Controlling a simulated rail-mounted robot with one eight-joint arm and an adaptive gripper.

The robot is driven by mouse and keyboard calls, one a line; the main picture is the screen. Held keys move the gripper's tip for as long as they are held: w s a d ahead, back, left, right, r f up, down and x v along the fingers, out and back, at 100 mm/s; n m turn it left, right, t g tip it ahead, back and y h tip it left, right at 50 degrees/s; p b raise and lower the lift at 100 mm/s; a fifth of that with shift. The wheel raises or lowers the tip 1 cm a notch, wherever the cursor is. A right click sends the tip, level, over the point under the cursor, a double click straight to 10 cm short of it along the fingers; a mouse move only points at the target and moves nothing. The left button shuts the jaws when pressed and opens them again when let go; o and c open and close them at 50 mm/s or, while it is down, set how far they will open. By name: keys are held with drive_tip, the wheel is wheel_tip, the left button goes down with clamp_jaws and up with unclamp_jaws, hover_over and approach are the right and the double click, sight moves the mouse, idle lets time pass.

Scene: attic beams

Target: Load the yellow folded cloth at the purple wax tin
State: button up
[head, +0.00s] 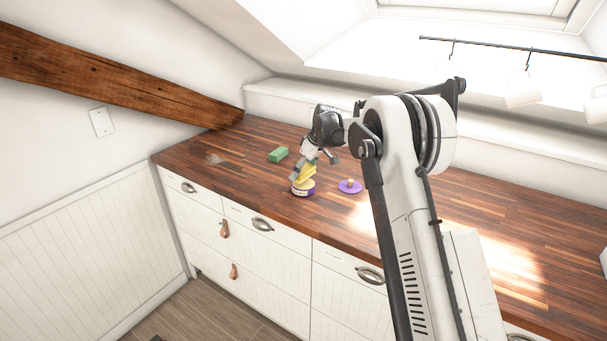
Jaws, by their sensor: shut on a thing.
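The yellow folded cloth (307,173) hangs tilted in my gripper (306,165), which is shut on it. The purple wax tin (303,189) stands on the wooden worktop directly below the cloth, near the front edge. The cloth's lower end is at the tin's top in the picture; whether it touches the wax inside I cannot tell. A purple lid (350,186) with a small knob lies on the worktop to the right of the tin.
A green block (279,154) lies on the worktop behind and left of the tin. A pale dusty patch (214,158) marks the worktop at the left. A dark sloping beam (120,85) crosses the left wall. Mugs (523,90) hang from a rail at upper right.

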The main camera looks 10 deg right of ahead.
sight(304, 170)
drive_tip(key=shift+r+p, duration=0.6)
drive_tip(key=shift+r, duration=1.45)
drive_tip(key=shift+s, duration=0.1)
